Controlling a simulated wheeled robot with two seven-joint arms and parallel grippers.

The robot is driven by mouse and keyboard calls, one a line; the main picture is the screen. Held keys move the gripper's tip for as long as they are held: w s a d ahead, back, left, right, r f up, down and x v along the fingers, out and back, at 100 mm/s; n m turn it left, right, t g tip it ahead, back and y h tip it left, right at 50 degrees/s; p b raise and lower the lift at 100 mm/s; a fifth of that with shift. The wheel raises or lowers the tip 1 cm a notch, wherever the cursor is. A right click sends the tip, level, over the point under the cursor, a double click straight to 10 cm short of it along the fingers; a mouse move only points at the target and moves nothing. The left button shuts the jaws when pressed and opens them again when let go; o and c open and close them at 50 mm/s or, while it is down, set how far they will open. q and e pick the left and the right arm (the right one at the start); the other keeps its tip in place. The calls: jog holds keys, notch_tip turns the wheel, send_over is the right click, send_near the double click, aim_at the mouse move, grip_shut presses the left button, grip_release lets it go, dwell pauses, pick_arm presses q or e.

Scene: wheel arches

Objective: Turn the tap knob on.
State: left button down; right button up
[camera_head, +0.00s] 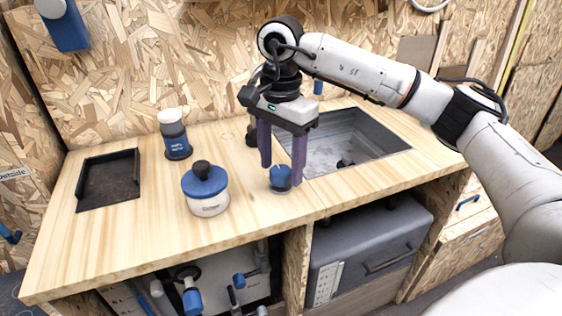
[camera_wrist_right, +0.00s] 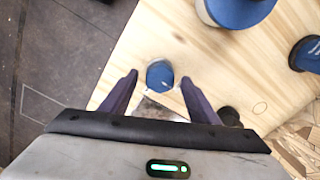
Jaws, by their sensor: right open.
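The tap knob (camera_head: 281,179) is a small blue cap on the wooden counter, in front of the sink's left end. It also shows in the wrist view as a blue round top (camera_wrist_right: 159,73). My right gripper (camera_head: 282,172) points down over the knob, with its two purple fingers apart on either side of it. In the wrist view the open fingertips (camera_wrist_right: 159,79) flank the knob, with small gaps visible. The knob's back side is partly hidden by the fingers in the head view. My left gripper is not in view.
A blue-lidded white pot (camera_head: 207,205) and a blue-and-white jar (camera_head: 174,136) stand left of the knob. A sunken sink (camera_head: 372,132) lies to the right and behind. A dark recessed tray (camera_head: 108,180) is at the left. A small dark round object (camera_wrist_right: 229,115) is near the gripper.

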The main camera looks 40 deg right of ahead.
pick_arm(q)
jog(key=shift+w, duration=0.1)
pick_arm(e)
jog(key=c, duration=1)
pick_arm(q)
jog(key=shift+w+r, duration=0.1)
pick_arm(e)
jog(key=shift+c, duration=0.2)
jog(key=m+p, duration=0.1)
jog(key=m, duration=0.3)
jog(key=shift+m, duration=0.4)
jog(key=m, duration=0.4)
jog(key=shift+m+p, duration=0.3)
jog(key=m, duration=0.2)
jog(key=shift+m, duration=0.3)
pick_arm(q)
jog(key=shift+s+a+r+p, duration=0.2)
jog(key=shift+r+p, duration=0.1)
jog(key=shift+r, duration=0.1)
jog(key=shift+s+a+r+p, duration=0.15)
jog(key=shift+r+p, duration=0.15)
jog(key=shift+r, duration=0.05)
pick_arm(e)
jog(key=m, duration=0.6)
